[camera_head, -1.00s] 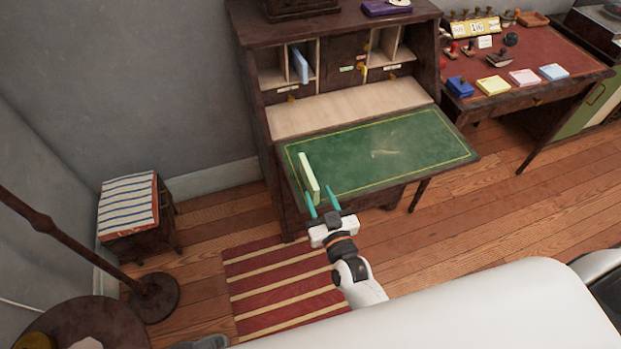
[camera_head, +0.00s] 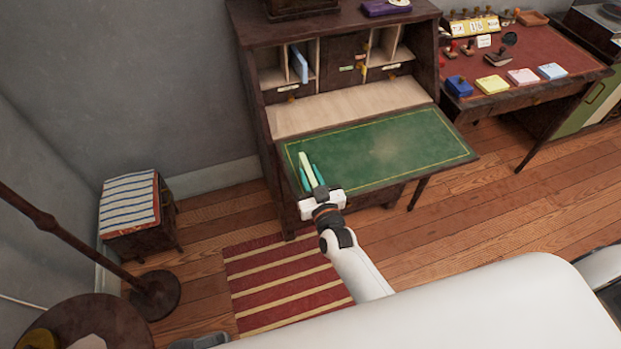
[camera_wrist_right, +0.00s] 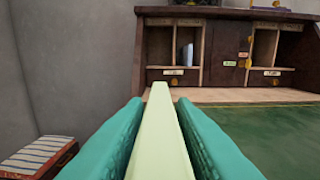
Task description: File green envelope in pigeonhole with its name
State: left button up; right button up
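The pale green envelope (camera_head: 307,169) stands on edge near the left end of the green writing surface (camera_head: 400,150). My right gripper (camera_head: 313,178) is around it, one teal finger on each side. In the right wrist view the envelope (camera_wrist_right: 160,125) runs between the fingers and out past their tips; I cannot tell whether both fingers press on it. The desk's pigeonholes stand behind: a left pair (camera_head: 273,65) and a right pair (camera_head: 402,52), with small labels below. Lettering is too small to read. My left gripper is not in view.
A blue envelope (camera_head: 299,64) stands in the left pigeonholes. The pale wooden shelf (camera_head: 350,108) and most of the green surface are clear. A side table (camera_head: 540,85) with stamps and coloured pads stands at right. A striped-topped stool (camera_head: 128,200) is at left.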

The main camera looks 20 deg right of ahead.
grip_shut()
